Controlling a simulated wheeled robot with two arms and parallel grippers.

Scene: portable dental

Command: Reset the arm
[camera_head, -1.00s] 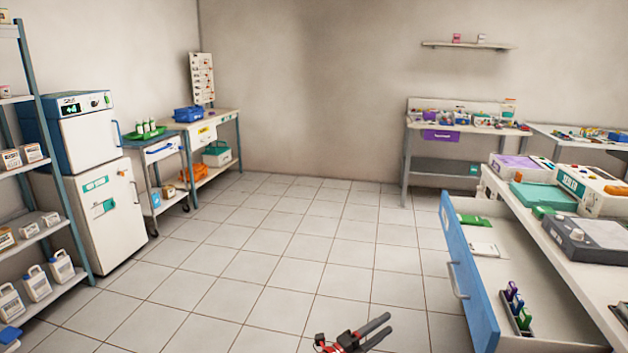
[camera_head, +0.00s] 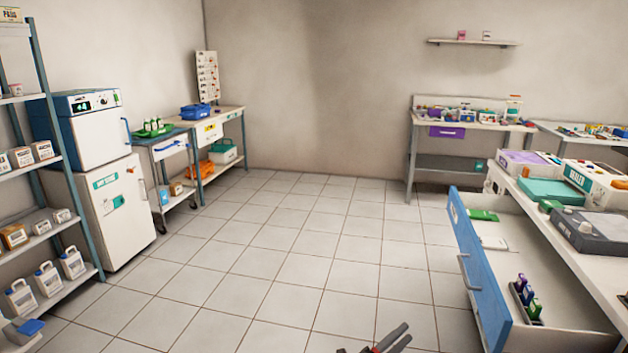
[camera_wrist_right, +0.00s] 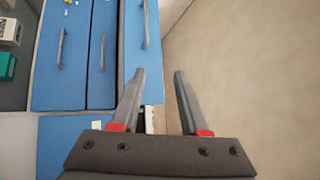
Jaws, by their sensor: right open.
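My right gripper (camera_head: 388,340) shows at the bottom edge of the head view, low over the tiled floor and left of the open drawer. In the right wrist view my right gripper (camera_wrist_right: 155,88) has its two grey fingers with red bases spread apart, with nothing between them. Blue drawer fronts with grey handles (camera_wrist_right: 102,55) lie beyond and left of the fingers there. My left gripper is not in view.
An open blue-fronted drawer (camera_head: 478,270) juts out at the right, holding several coloured items. A worktop (camera_head: 560,235) with boxes and devices is above it. A shelf rack (camera_head: 60,150) and white cabinet (camera_head: 125,215) stand at the left. The floor (camera_head: 290,255) between is clear.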

